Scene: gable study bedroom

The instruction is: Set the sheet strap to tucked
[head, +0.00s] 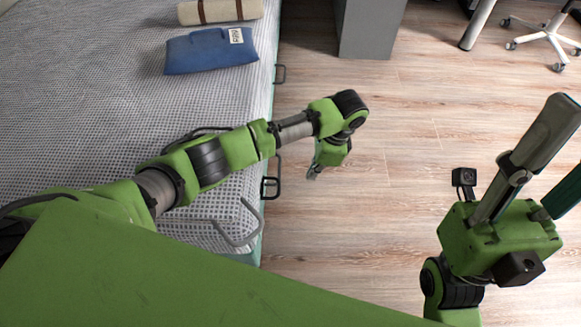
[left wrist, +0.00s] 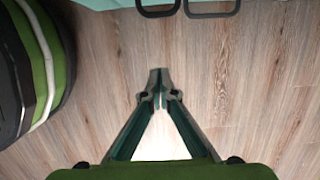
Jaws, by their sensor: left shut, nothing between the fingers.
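The bed (head: 90,90) has a grey-checked cover and a pale green side. Dark loops show on that side, one further up (head: 280,74) and one just below my left arm (head: 270,188). Two dark loops show at the top of the left wrist view, a left one (left wrist: 158,10) and a right one (left wrist: 212,12). I cannot tell which part is the sheet strap. My left gripper (head: 312,176) is shut and empty, over the floor beside the bed; its fingertips (left wrist: 158,78) are apart from the loops. My right gripper (head: 562,148) is open and empty over the floor, at the right.
A grey U-shaped bar (head: 237,240) sits at the bed's near edge. A blue cushion (head: 205,52) and a cream roll (head: 220,11) lie on the bed. A grey cabinet (head: 370,30) and a wheeled chair base (head: 545,35) stand beyond. The wooden floor (head: 420,125) between is clear.

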